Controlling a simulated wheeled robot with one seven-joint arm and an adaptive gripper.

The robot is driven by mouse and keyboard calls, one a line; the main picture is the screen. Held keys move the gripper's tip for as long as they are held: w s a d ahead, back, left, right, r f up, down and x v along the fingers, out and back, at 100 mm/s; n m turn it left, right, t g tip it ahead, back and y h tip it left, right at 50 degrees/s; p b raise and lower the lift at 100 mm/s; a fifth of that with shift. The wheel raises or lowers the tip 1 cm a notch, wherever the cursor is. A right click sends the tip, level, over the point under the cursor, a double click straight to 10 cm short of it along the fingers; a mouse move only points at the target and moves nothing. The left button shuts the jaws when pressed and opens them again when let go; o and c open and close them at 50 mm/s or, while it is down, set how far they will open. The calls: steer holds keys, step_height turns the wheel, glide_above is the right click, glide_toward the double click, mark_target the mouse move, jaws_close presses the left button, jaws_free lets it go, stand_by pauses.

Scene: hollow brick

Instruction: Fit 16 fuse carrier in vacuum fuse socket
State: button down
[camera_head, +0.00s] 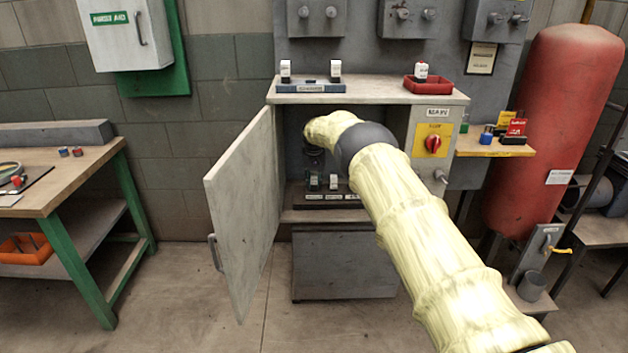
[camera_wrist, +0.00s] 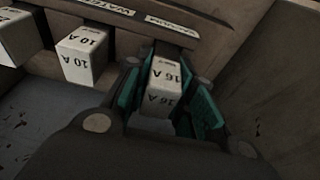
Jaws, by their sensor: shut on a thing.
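In the wrist view my gripper (camera_wrist: 172,108) is shut on the white 16 A fuse carrier (camera_wrist: 163,78), with a teal fingertip on each side. The carrier is at the fuse board (camera_wrist: 210,45), close below the label reading VACUUM (camera_wrist: 172,25). Its lower end and the vacuum socket are hidden, so I cannot tell whether it is seated.
White 10 A carriers (camera_wrist: 83,55) stand left of the held one, near the WATER label (camera_wrist: 110,8). The cabinet door (camera_head: 243,205) hangs open at left. The cabinet's right side carries a red switch (camera_head: 433,144). A blue rack (camera_head: 310,88) and red tray (camera_head: 428,87) sit on top.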

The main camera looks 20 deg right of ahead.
steer(key=shift+f+b, duration=0.3)
steer(key=shift+f, duration=0.35)
stand_by(0.4)
steer(key=c, duration=1.1)
jaws_free()
steer(key=shift+s+f, duration=0.1)
steer(key=shift+f, duration=0.05)
